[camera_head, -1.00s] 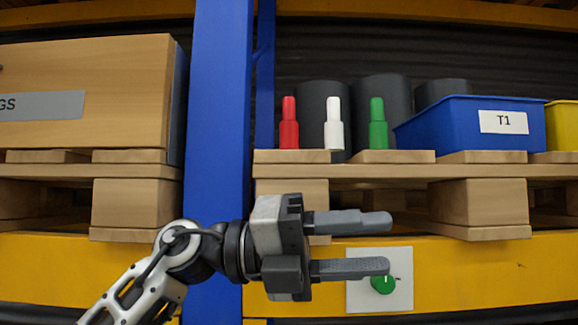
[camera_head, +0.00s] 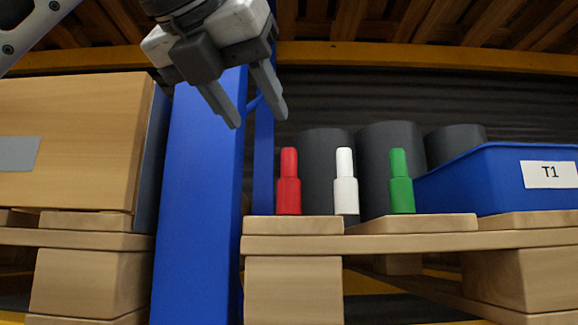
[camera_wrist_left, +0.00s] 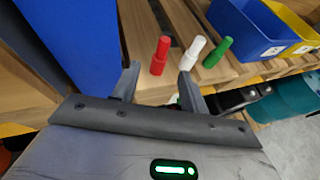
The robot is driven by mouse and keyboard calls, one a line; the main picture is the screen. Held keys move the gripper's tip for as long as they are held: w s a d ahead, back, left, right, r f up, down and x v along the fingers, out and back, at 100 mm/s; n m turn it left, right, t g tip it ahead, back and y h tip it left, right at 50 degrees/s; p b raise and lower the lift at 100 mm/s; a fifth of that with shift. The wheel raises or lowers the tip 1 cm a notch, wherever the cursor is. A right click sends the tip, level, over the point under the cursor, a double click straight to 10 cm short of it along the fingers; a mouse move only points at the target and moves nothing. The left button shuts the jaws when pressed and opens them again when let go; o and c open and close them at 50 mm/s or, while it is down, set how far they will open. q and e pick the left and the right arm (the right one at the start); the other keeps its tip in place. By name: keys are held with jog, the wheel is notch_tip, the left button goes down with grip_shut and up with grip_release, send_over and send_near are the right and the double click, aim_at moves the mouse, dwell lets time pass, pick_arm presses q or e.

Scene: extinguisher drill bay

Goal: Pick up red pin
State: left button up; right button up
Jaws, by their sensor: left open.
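The red pin (camera_head: 289,182) stands upright at the left end of a row on the wooden pallet (camera_head: 390,243), with a white pin (camera_head: 345,182) and a green pin (camera_head: 401,182) to its right. My left gripper (camera_head: 259,118) is open and empty, above and to the left of the red pin, with its fingers pointing down. In the left wrist view the red pin (camera_wrist_left: 160,55) shows just beyond the fingertips of the gripper (camera_wrist_left: 159,72), roughly between them and apart from them. My right gripper is not in view.
A blue upright post (camera_head: 200,200) stands left of the pins, with a wooden box (camera_head: 75,145) beyond it. Dark cylinders (camera_head: 391,142) stand behind the pins. A blue bin (camera_head: 480,185) labelled T1 is on the right.

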aim_at(286, 158)
pick_arm(q)
jog(key=p+x, duration=0.1)
jog(key=x, duration=0.4)
jog(key=shift+w+d+f, duration=0.1)
jog(key=shift+w+d, duration=0.1)
jog(key=shift+w, duration=0.15)
jog(key=shift+w+d+f, duration=0.15)
jog(key=shift+w+d, duration=0.1)
jog(key=shift+w, duration=0.15)
jog(key=p+x, duration=0.2)
jog(key=x, duration=0.1)
jog(key=shift+w+d+f, duration=0.15)
jog(key=shift+w+d, duration=0.15)
jog(key=shift+w+d+f, duration=0.1)
jog(key=shift+w+f, duration=0.15)
jog(key=shift+w, duration=0.05)
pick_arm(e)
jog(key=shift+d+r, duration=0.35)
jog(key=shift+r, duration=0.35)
pick_arm(q)
grip_shut()
